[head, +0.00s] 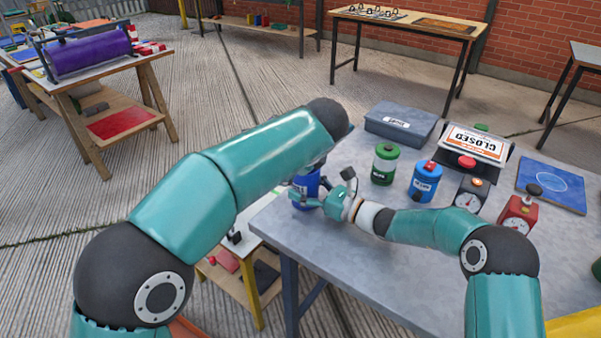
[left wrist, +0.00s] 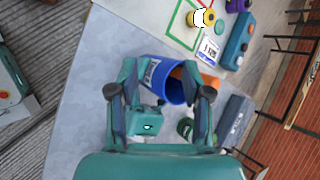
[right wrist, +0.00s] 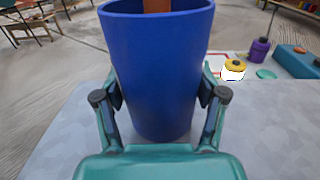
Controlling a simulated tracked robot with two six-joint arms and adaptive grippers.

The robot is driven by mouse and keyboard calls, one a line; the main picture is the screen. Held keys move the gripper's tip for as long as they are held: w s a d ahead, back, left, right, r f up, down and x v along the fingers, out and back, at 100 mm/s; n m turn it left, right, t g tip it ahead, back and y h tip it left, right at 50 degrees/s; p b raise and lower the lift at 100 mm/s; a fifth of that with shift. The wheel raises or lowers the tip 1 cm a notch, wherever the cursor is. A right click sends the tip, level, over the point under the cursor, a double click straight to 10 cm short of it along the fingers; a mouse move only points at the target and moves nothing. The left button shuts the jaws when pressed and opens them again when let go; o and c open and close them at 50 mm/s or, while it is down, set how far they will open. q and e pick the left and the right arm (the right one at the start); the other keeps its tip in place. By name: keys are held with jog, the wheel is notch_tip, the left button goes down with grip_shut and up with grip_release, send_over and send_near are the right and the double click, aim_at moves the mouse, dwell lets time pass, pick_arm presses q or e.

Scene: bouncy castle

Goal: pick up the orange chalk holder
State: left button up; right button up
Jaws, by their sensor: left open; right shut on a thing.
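A blue cup (head: 306,187) stands at the near left edge of the grey table (head: 350,235). My right gripper (head: 322,196) is shut on its sides; the right wrist view shows the cup (right wrist: 158,70) between the fingers. The orange chalk holder (left wrist: 208,81) sticks out of the cup's mouth in the left wrist view, and part of it (right wrist: 157,5) shows inside the cup in the right wrist view. Its lower part is hidden. My left gripper (left wrist: 160,70) is open above the cup, with the orange holder near one finger. In the head view my left arm hides this gripper and the holder.
A green canister (head: 385,165), a blue canister (head: 425,182), a grey case (head: 400,125), a closed sign (head: 474,142) and timers stand further back on the table. The table's front middle is clear. A low shelf with items is below left.

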pick_arm(q)
jog(key=s+d+r+m+t+y, duration=0.1)
jog(key=s+d+r+m+t, duration=0.15)
jog(key=d+m+t, duration=0.65)
jog(key=w+a+f+m+g, duration=0.1)
jog(key=w+a+f+m, duration=0.1)
jog(key=w, duration=0.3)
jog(key=w+a+f+m+g, duration=0.2)
jog(key=w+a, duration=0.2)
jog(key=w, duration=0.1)
jog(key=shift+a+f, duration=0.15)
jog(key=shift+f, duration=0.15)
jog(key=shift+w, duration=0.1)
grip_shut()
